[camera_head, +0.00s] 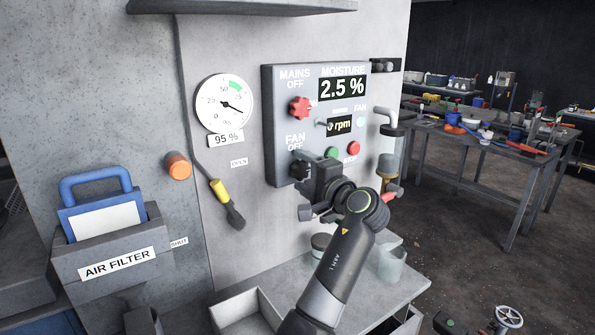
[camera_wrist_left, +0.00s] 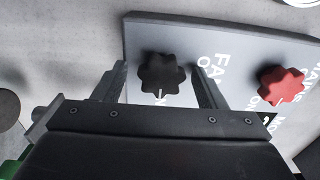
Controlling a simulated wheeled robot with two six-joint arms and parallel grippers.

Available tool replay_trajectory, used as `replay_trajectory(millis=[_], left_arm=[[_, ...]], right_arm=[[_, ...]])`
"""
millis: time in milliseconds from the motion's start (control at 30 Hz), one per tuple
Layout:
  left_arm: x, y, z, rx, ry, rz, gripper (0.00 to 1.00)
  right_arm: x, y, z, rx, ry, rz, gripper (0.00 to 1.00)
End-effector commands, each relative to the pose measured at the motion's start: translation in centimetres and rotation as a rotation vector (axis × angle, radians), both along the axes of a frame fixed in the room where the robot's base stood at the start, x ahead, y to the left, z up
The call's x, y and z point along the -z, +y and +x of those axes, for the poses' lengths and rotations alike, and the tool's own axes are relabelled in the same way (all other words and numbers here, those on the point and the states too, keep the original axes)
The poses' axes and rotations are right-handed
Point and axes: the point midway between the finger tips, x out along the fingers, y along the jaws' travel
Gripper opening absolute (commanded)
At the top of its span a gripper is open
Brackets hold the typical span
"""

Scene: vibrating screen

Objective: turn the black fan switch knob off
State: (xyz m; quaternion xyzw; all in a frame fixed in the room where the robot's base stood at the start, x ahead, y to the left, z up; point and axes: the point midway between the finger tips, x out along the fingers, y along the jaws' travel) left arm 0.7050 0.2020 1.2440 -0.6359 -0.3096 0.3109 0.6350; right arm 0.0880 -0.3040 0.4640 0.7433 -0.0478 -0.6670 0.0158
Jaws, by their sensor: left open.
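The black fan switch knob (camera_head: 299,170) is on the grey control panel (camera_head: 292,222), below the "FAN OFF" label. In the left wrist view the lobed black knob (camera_wrist_left: 161,73) shows between the two fingers of my left gripper (camera_wrist_left: 163,85). A gap shows on each side, so the fingers look clear of it. In the head view my left gripper (camera_head: 314,182) is at the panel and hides part of the knob and the label under it. I cannot tell which way the knob points. My right gripper is not in view.
A red mains knob (camera_head: 300,107) sits above on the panel, also in the wrist view (camera_wrist_left: 280,86). Green (camera_head: 332,153) and red (camera_head: 354,148) buttons are close right of my gripper. A small lever (camera_head: 322,123) juts out. The speed display (camera_head: 341,126) reads 0 rpm.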

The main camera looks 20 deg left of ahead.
Motion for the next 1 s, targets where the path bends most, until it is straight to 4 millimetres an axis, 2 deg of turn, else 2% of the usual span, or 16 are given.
replay_trajectory(millis=[233, 567, 767, 1000], left_arm=[[0.0, 0.0, 0.0, 0.0, 0.0, 0.0, 0.65], [0.0, 0.0, 0.0, 0.0, 0.0, 0.0, 0.23], [0.1, 0.0, 0.0, 0.0, -0.01, -0.007, 0.23], [0.3, 0.0, 0.0, 0.0, -0.085, -0.064, 0.23]], right_arm=[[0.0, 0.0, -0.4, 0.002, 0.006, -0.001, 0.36], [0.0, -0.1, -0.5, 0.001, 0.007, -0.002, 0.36], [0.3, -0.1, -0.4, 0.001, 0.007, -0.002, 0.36], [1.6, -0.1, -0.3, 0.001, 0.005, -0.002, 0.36]])
